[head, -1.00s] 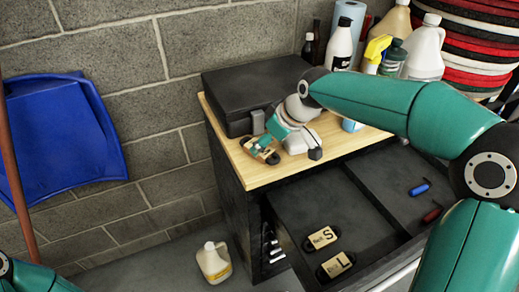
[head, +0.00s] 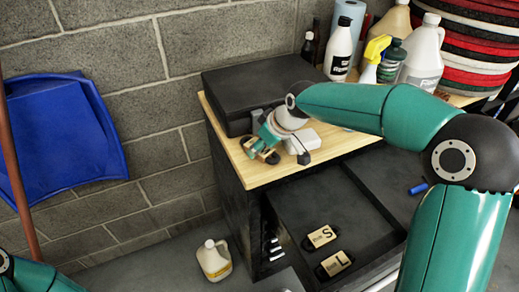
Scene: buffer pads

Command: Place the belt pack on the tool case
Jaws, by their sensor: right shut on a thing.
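The tool case (head: 252,88) is a closed black case lying on the wooden top of a dark cabinet, by the wall. My right gripper (head: 264,144) is at the front left of the case, over the wooden top, and is shut on a small tan and dark pack (head: 272,157), which I take as the belt pack. The fingers cover part of the pack, and I cannot tell if it touches the wood. Two similar tan-labelled packs, marked S (head: 321,236) and L (head: 335,263), lie in the open drawer. My left gripper is out of view.
The wooden top (head: 238,165) has bare room at its front left. The drawer (head: 320,200) is open. A jug (head: 214,261) stands on the floor.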

